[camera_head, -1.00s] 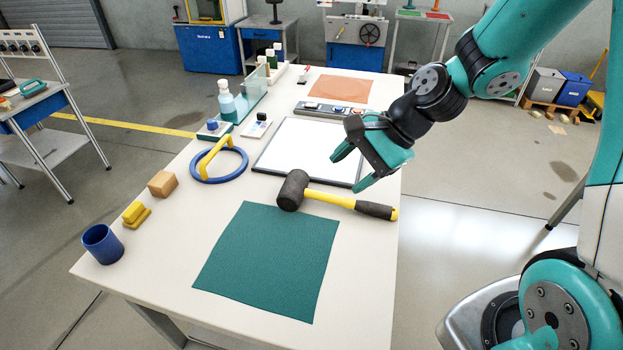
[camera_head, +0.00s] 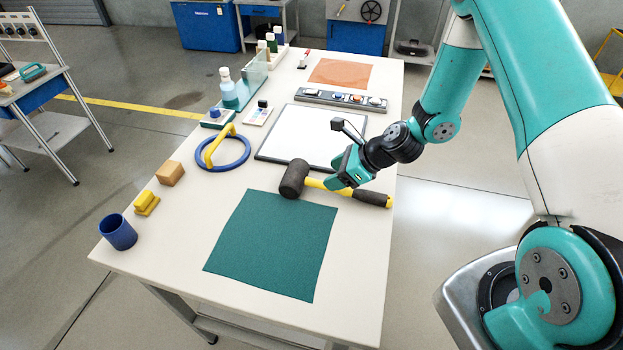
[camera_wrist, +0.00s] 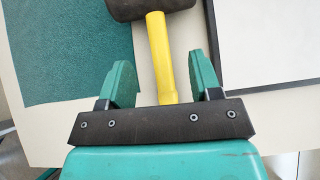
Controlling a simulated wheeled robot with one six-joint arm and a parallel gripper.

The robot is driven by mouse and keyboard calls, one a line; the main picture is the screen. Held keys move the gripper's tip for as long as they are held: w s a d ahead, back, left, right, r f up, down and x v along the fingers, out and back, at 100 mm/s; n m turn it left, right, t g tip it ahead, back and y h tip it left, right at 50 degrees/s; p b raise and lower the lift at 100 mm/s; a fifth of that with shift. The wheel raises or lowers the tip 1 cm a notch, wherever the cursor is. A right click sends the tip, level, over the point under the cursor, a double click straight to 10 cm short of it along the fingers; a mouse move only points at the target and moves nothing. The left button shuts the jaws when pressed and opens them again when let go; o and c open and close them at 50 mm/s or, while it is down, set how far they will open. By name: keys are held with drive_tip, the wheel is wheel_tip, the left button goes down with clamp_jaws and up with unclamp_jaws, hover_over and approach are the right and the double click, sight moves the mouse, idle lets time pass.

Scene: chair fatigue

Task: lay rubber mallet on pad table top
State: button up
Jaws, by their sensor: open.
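The rubber mallet (camera_head: 296,180) has a dark head and a yellow handle with a dark grip, and lies on the white table top (camera_head: 170,235) just behind the green pad (camera_head: 272,245). My gripper (camera_head: 338,180) is over the mallet's handle. In the wrist view, my open gripper (camera_wrist: 163,85) has one finger on each side of the yellow handle (camera_wrist: 160,55), with gaps on both sides. The mallet's head (camera_wrist: 145,8) is at the top of that view, and the green pad (camera_wrist: 70,50) is at left. The grip end is hidden there by the gripper body.
A white framed board (camera_head: 300,138) lies behind the mallet. A blue ring with a yellow handle (camera_head: 222,150), a wooden block (camera_head: 170,173), a yellow piece (camera_head: 146,203) and a blue cup (camera_head: 118,232) stand along the left. An orange pad (camera_head: 340,73) lies at the far end.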

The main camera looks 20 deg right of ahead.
sight(317, 182)
drive_tip(key=shift+p+x, duration=1.1)
drive_tip(key=shift+x, duration=2.05)
drive_tip(key=shift+a+r, duration=0.1)
drive_tip(key=shift+a, duration=0.05)
drive_tip(key=shift+c, duration=0.4)
clamp_jaws()
